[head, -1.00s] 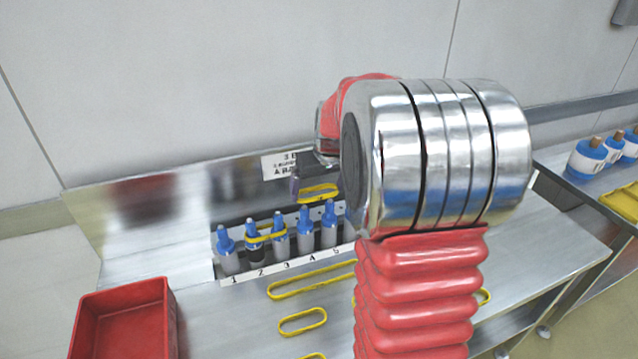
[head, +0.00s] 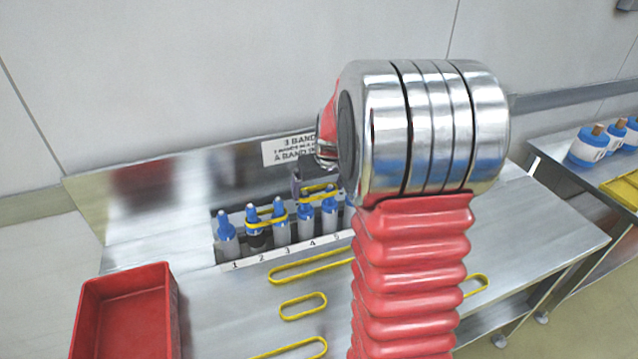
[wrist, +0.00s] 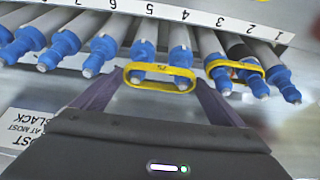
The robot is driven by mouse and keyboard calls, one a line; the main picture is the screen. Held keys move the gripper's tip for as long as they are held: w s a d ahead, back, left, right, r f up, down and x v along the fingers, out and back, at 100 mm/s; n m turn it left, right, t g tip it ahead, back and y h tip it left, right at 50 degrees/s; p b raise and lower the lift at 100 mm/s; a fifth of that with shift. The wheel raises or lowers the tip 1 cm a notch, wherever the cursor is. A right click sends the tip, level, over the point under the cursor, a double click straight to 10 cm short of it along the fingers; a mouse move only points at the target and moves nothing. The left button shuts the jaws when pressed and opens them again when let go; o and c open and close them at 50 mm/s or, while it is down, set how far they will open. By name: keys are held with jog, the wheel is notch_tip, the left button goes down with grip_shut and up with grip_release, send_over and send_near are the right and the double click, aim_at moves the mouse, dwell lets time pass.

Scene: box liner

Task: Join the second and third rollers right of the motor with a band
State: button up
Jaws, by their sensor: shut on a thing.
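The motor (head: 257,240), with a black body, stands at number 2 in a row of blue-topped rollers. My gripper (wrist: 158,78) is shut on a yellow band (wrist: 160,69), with a finger at each end of it. The band also shows in the head view (head: 319,189), level at the tops of the second roller right of the motor (head: 306,222) and the third roller (head: 330,214). In the wrist view both tips show within the loop; how far down it sits I cannot tell. My wrist hides part of the row's right end.
Another yellow band (head: 267,223) joins the motor and the first roller to its right. Loose yellow bands (head: 303,306) lie on the steel table (head: 215,310). A red bin (head: 125,275) stands at the left. A sign (head: 288,150) is on the back panel.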

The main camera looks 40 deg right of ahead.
jog(key=shift+f, duration=0.95)
jog(key=o, duration=0.7)
jog(key=shift+o, duration=0.2)
jog(key=v, duration=1.3)
jog(key=shift+s+r, duration=0.15)
jog(key=shift+r, duration=0.2)
